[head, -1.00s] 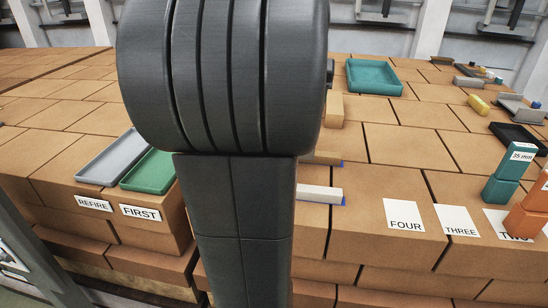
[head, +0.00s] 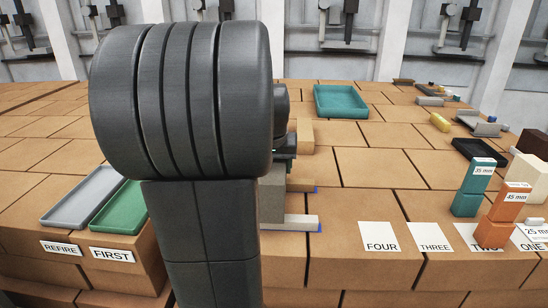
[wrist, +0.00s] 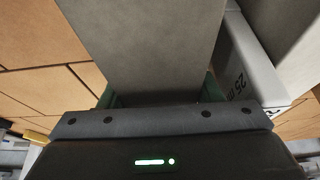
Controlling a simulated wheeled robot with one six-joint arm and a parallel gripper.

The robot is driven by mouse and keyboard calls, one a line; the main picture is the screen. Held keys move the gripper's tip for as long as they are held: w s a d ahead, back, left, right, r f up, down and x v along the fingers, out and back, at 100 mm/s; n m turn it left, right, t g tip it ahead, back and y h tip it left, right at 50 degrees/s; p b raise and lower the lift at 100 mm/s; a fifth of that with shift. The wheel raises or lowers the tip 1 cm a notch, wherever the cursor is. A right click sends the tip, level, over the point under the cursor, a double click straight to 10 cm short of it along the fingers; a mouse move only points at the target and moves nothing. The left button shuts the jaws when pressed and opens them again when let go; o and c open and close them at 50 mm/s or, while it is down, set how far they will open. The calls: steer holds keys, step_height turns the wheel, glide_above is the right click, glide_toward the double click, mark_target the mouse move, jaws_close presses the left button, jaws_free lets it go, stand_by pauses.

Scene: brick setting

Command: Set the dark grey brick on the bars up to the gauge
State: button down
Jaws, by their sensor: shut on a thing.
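My gripper (wrist: 160,98) is shut on a dark grey brick (wrist: 150,45), with a green finger at each side of it in the wrist view. In the head view a grey brick face (head: 272,198) shows beside my arm, which hides the rest and most of my gripper. Two bars with blue ends, a far one (head: 301,185) and a near one (head: 298,222), stick out to the right of it. I cannot tell whether the brick touches them. A pale gauge marked 25 mm (wrist: 245,68) stands close on the right in the wrist view, with another grey block (wrist: 285,28) beyond it.
A teal 35 mm block (head: 474,187) and an orange 45 mm block (head: 503,215) stand at the right, near the numbered cards. A grey tray (head: 82,198) and a green tray (head: 122,210) lie at the left. A teal tray (head: 342,101) is at the back.

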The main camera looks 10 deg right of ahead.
steer(key=shift+f+b, duration=0.4)
steer(key=shift+c, duration=2.2)
jaws_free()
steer(key=shift+r+p, duration=0.3)
steer(key=v, duration=1.2)
steer(key=shift+s+r, duration=0.1)
steer(key=shift+r, duration=0.05)
steer(key=x, duration=1.3)
steer(key=shift+s+b, duration=0.1)
steer(key=shift+b, duration=0.25)
steer(key=shift+r+p, duration=0.4)
